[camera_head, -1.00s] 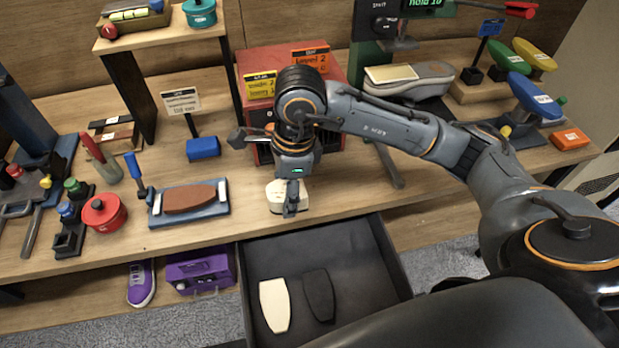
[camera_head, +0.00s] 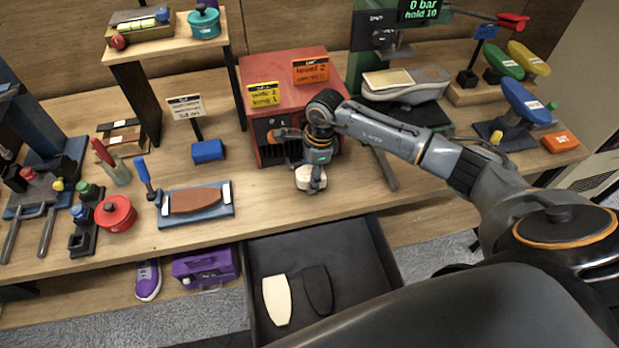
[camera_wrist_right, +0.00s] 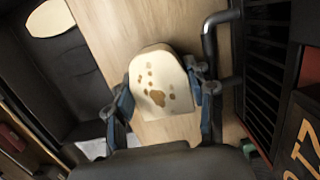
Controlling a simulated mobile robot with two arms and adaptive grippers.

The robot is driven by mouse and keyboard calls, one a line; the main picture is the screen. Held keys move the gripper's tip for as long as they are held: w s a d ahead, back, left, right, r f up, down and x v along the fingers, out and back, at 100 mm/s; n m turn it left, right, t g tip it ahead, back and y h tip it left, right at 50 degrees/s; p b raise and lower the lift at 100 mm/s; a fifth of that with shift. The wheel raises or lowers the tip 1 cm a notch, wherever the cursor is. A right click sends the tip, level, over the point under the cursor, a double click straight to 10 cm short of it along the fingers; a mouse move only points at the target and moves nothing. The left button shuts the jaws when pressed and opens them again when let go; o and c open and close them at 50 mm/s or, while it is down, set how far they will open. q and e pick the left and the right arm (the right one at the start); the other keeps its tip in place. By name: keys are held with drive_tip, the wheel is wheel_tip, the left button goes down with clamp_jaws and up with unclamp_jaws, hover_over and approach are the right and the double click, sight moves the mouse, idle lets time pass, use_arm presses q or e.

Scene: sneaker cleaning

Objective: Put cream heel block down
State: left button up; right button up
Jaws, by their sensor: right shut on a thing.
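The cream heel block (camera_head: 310,179) is a small cream piece at the bench, in front of the red box-shaped machine. My right gripper (camera_head: 311,183) is shut on it. In the right wrist view the cream heel block (camera_wrist_right: 160,84) sits between the two fingers of the gripper (camera_wrist_right: 166,92) and shows several brown spots on its face. Bare wood lies behind it; whether it touches the bench is hard to tell. My left gripper is not in view.
The red machine (camera_head: 258,92) stands right behind the gripper. An open dark drawer (camera_head: 356,262) below holds a cream sole (camera_head: 277,300) and a black sole (camera_head: 317,290). A blue tray with a brown piece (camera_head: 195,200) lies to the left. Bare bench (camera_head: 262,196) lies between.

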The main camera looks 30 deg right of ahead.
wheel_tip(320, 180, down, 2)
drive_tip(key=shift+f, duration=0.1)
drive_tip(key=shift+a, duration=0.1)
drive_tip(key=shift+f, duration=0.2)
drive_tip(key=o, duration=1.2)
drive_tip(key=shift+s, duration=0.1)
